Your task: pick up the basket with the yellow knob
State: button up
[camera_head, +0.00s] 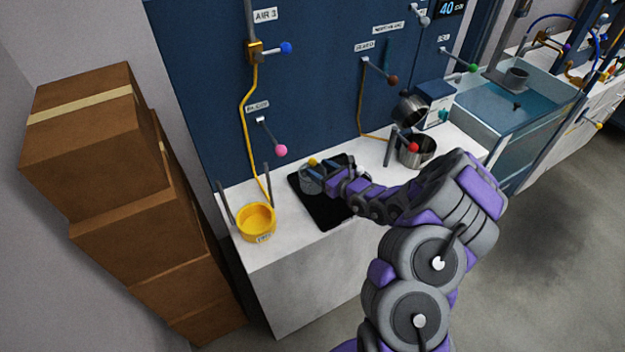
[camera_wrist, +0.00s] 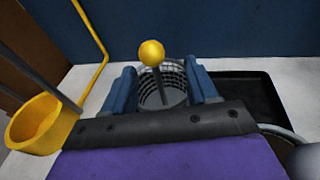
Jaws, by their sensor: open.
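The basket (camera_head: 310,180) is a grey mesh basket with an upright stem topped by a yellow knob (camera_head: 313,162). It stands on the black tray (camera_head: 328,214) on the white counter. In the wrist view the basket (camera_wrist: 172,80) and its yellow knob (camera_wrist: 152,53) show between and just beyond my fingers. My gripper (camera_head: 328,173) is open and close to the basket, with the blue fingers (camera_wrist: 165,88) on either side of the stem in the picture. I cannot tell whether they touch it. The basket's lower part is partly hidden by my gripper.
A yellow pot (camera_head: 256,222) stands at the counter's left end. A steel pot (camera_head: 416,152) with a red-knobbed handle (camera_head: 412,147) stands to the right. Valves with coloured knobs line the blue wall (camera_head: 320,60). Brown boxes (camera_head: 95,150) are stacked at left.

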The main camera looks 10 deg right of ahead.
aim_at(313, 167)
jog(key=shift+a+b+x, duration=0.15)
jog(key=shift+b+x, duration=0.25)
jog(key=shift+x, duration=0.95)
jog(key=shift+a+b+x, duration=0.15)
jog(key=shift+b+x, duration=0.25)
jog(key=shift+x, duration=0.95)
jog(key=shift+s, duration=0.15)
jog(key=shift+d, duration=0.1)
grip_shut()
